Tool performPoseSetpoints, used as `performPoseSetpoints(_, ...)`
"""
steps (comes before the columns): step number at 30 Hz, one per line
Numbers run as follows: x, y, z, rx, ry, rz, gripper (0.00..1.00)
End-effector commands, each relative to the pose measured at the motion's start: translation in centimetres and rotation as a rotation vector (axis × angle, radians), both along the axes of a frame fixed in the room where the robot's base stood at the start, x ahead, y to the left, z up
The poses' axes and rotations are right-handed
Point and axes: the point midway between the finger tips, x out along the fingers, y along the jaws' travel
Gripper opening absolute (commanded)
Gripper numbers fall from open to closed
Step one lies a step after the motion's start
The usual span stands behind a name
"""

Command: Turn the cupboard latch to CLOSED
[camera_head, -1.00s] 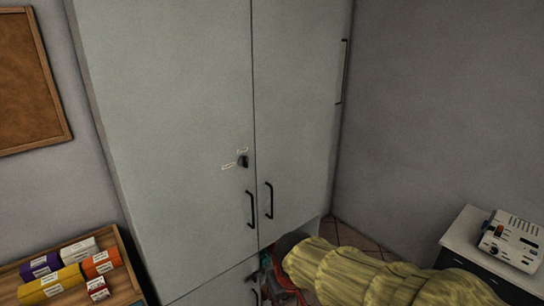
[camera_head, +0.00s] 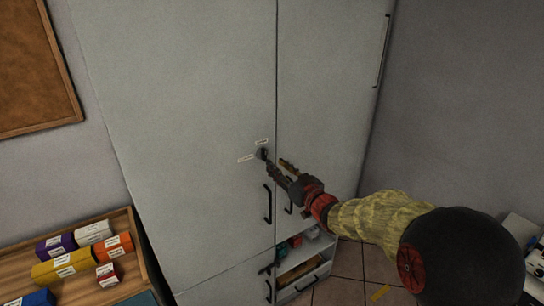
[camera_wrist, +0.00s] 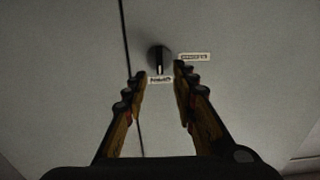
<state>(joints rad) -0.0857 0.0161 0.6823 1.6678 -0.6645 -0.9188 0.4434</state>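The cupboard latch (camera_head: 262,153) is a small dark knob on the left door, near the seam. In the wrist view the latch (camera_wrist: 160,56) has a pale mark pointing down, toward the shorter label (camera_wrist: 160,79). The longer label (camera_wrist: 195,56) sits to its right; it seems to read CLOSED, upside down and blurred. In the head view these labels lie above and left of the latch. My gripper (camera_head: 277,166) is open in front of the door. In the wrist view its fingertips (camera_wrist: 159,75) are spread to either side, just below the knob, with nothing between them. Contact cannot be told.
Black door handles (camera_head: 268,204) hang below the latch. An open lower compartment (camera_head: 300,255) with items shows beneath my arm. A wooden tray (camera_head: 138,240) of coloured boxes stands at lower left. A white device (camera_head: 537,262) is at the right edge.

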Motion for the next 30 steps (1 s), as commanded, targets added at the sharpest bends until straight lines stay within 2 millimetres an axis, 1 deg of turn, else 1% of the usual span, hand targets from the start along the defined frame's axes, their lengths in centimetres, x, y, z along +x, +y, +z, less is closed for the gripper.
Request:
performPoseSetpoints(5,1.8,1.3,-0.2,0.001,0.004,0.0,0.27)
performPoseSetpoints(9,3.7,2.5,-0.3,0.0,0.005,-0.002,0.27)
performPoseSetpoints(15,5.6,3.7,-0.2,-0.001,0.004,-0.003,0.27)
performPoseSetpoints(19,6.1,4.1,-0.2,-0.001,0.005,-0.003,0.27)
performPoseSetpoints(26,6.2,4.1,-0.1,-0.001,0.004,-0.004,0.27)
performPoseSetpoints(27,6.2,4.1,-0.1,-0.001,0.004,-0.004,0.27)
performPoseSetpoints(30,6.2,4.1,-0.1,-0.001,0.005,-0.004,0.21)
